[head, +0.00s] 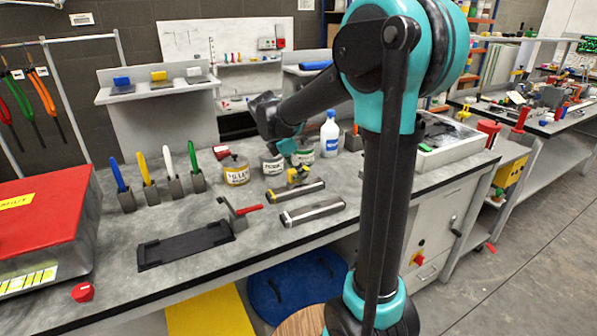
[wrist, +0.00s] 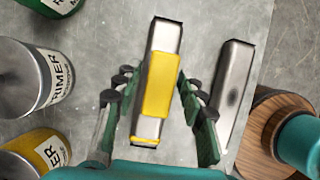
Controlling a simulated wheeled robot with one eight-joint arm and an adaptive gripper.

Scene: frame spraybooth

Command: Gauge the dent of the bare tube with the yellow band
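In the wrist view, a bare metal tube (wrist: 166,37) lies on the grey bench, with a thin yellow band at its lower end. In the head view this tube (head: 311,188) is the farther of two. My gripper (wrist: 160,78) has its fingers on both sides of a yellow block (wrist: 159,84), which looks held and covers the tube's middle. The block also shows in the head view (head: 298,174), over the tube. I cannot tell whether it touches the tube. No dent shows on the uncovered parts. A second tube (wrist: 232,90) lies to the right with a dark smudge.
Primer cans (head: 236,171) stand behind the tubes. A bracket with a red handle (head: 240,212) and a black tray (head: 185,245) are to the left. Several coloured-handled tools (head: 150,181) stand farther left. A white bottle (head: 329,133) is behind.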

